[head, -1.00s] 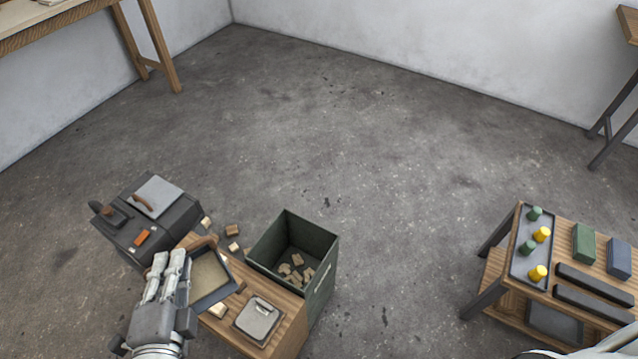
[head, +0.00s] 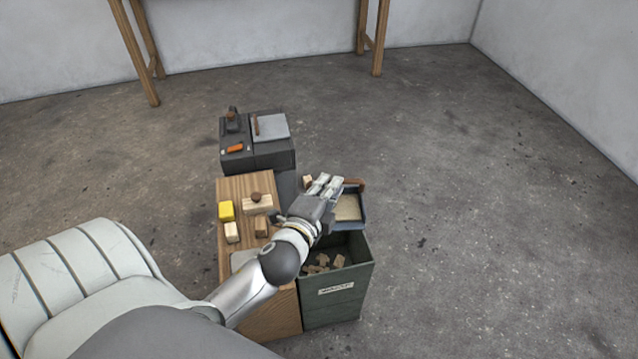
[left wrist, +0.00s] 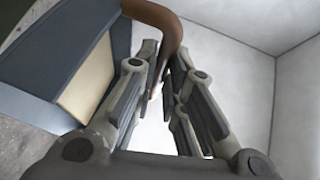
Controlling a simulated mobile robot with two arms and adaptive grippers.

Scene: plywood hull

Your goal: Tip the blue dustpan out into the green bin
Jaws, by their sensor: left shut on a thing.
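The blue dustpan (head: 363,208) is at the far rim of the green bin (head: 345,308), looking roughly level, with a tan layer (head: 347,207) in it. My left gripper (head: 326,183) is shut on its brown handle, which shows in the left wrist view (left wrist: 158,14) running down between the fingers. The pan's blue-grey wall (left wrist: 40,92) fills the left of that view, with the tan layer (left wrist: 88,85) beside it. The bin is open at the top and holds several wood scraps (head: 323,263). My right gripper is out of view.
The floor right of the bin is clear.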

